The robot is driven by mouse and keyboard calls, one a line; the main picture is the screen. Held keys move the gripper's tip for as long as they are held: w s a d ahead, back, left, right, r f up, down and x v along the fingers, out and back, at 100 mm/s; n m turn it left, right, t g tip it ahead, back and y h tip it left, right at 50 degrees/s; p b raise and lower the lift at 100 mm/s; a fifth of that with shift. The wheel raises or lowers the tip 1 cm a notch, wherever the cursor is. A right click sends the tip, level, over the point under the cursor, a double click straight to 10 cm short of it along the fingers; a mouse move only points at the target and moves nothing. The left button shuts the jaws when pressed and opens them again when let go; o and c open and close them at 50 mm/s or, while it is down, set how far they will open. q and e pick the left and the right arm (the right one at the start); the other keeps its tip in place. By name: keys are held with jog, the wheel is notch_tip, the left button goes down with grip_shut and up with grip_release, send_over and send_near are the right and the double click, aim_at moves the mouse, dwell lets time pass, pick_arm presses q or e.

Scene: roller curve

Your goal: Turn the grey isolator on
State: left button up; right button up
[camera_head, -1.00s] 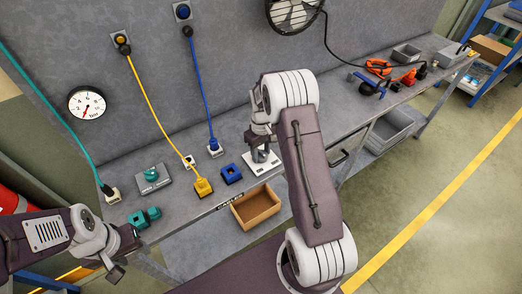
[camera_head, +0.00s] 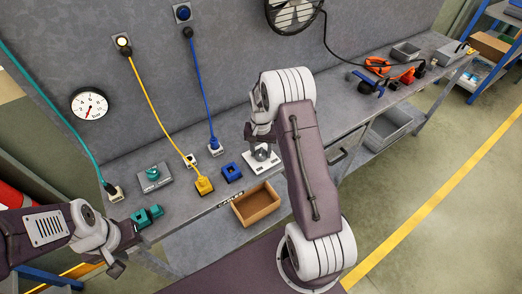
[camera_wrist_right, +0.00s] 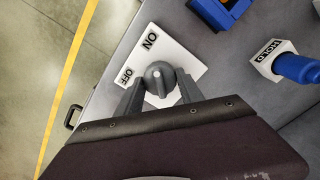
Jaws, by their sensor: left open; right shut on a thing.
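The grey isolator is a white plate (camera_wrist_right: 186,50) marked ON and OFF with a round grey knob (camera_wrist_right: 160,77). Its plate (camera_head: 262,167) stands on the bench in the head view. My right gripper (camera_wrist_right: 160,92) is shut on the knob, one finger on each side. The knob's pointer position is hard to tell. In the head view my right gripper (camera_head: 262,146) is over the plate and partly hides the knob. My left gripper (camera_head: 127,252) is open and empty at the bench's front left, apart from the isolator.
A teal knob unit (camera_head: 152,177) and teal blocks (camera_head: 147,216) sit further left.

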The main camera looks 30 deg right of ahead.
aim_at(261, 151)
jog(key=shift+m, duration=0.6)
jog(key=o, duration=1.4)
jog(key=shift+r, duration=0.45)
notch_tip(261, 151, up, 8)
jog(key=shift+r+b, duration=0.1)
jog(key=shift+b, duration=0.4)
jog(key=shift+s, duration=0.1)
